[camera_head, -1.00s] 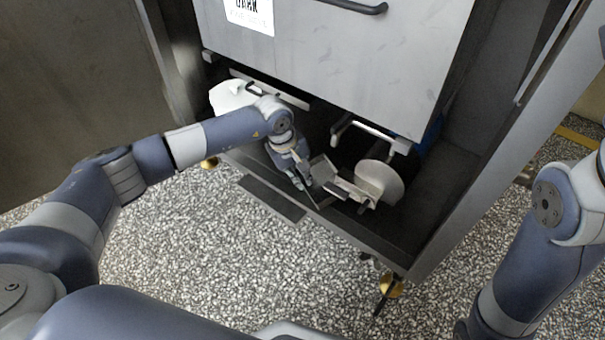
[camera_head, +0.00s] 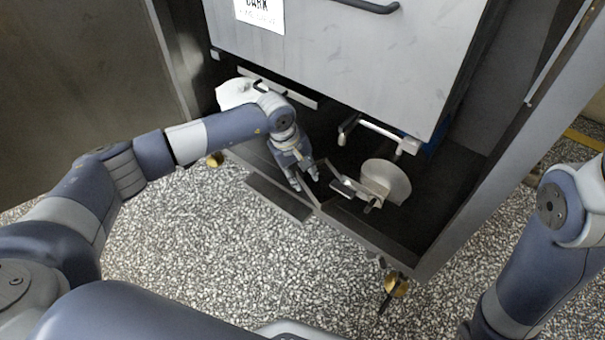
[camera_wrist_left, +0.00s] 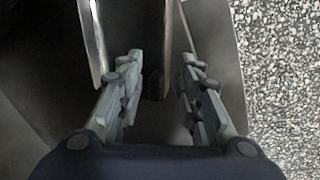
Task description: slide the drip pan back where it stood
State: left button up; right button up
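The drip pan appears to be the low dark tray (camera_head: 375,235) in the bottom of the machine, though its outline is hard to tell from the dark base. My left gripper (camera_head: 305,180) reaches down at the machine's open front, beside a thin upright edge of the tray. In the left wrist view the gripper (camera_wrist_left: 160,98) has its fingers spread apart. A grey metal panel (camera_wrist_left: 133,35) and a small dark block show between and beyond the fingers. I cannot tell whether a finger touches them. My right gripper is out of view.
A pale round disc (camera_head: 386,180) on a metal bracket stands right of the left gripper. A white container (camera_head: 235,93) sits behind the left forearm. The grey cabinet front (camera_head: 340,60) hangs above. A dark strip (camera_head: 280,197) lies at the front edge, with clear speckled floor before it.

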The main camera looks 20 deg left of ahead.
pick_arm(q)
jog(key=v, duration=1.1)
jog(key=shift+r, duration=0.25)
jog(key=shift+r, duration=0.1)
